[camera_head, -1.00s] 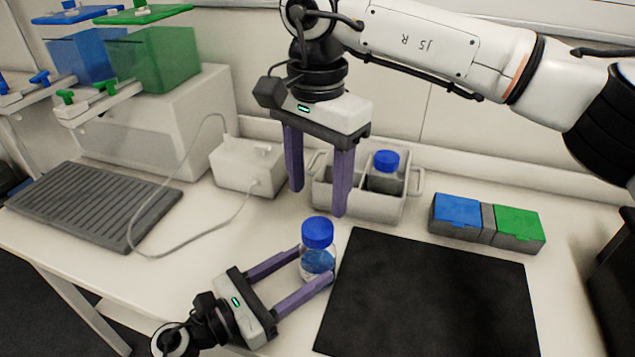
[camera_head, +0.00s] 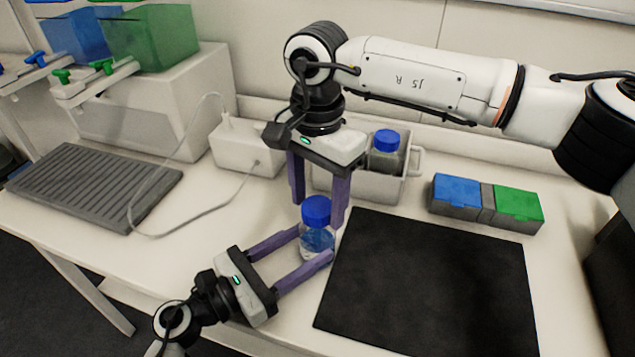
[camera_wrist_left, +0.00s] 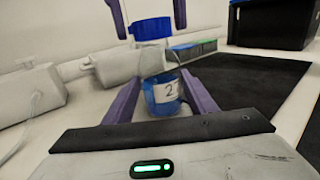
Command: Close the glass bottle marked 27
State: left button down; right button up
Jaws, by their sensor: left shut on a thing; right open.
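The glass bottle (camera_head: 317,243) holds blue liquid and stands upright on the table by the black mat's left edge. Its blue cap (camera_head: 316,210) sits on top; I cannot tell how tightly. In the left wrist view the bottle (camera_wrist_left: 162,95) has a white label whose readable part starts with "2". My left gripper (camera_head: 314,248) is shut on the bottle's body from the lower left. My right gripper (camera_head: 318,212) points down from above, open, with its purple fingers on either side of the cap. In the left wrist view its fingertips flank the cap (camera_wrist_left: 151,29).
A light grey carrier (camera_head: 398,194) behind holds another blue-capped bottle (camera_head: 385,152). A black mat (camera_head: 430,280) lies clear at the right, with blue and green boxes (camera_head: 488,201) behind it. A white box with a cable (camera_head: 245,148) and a ridged grey plate (camera_head: 95,185) are at the left.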

jog(key=shift+f, duration=0.25)
jog(key=c, duration=1.1)
jog(key=m, duration=1.6)
jog(key=shift+m, duration=0.4)
jog(key=m, duration=0.7)
jog(key=shift+m, duration=0.3)
jog(key=o, duration=1.2)
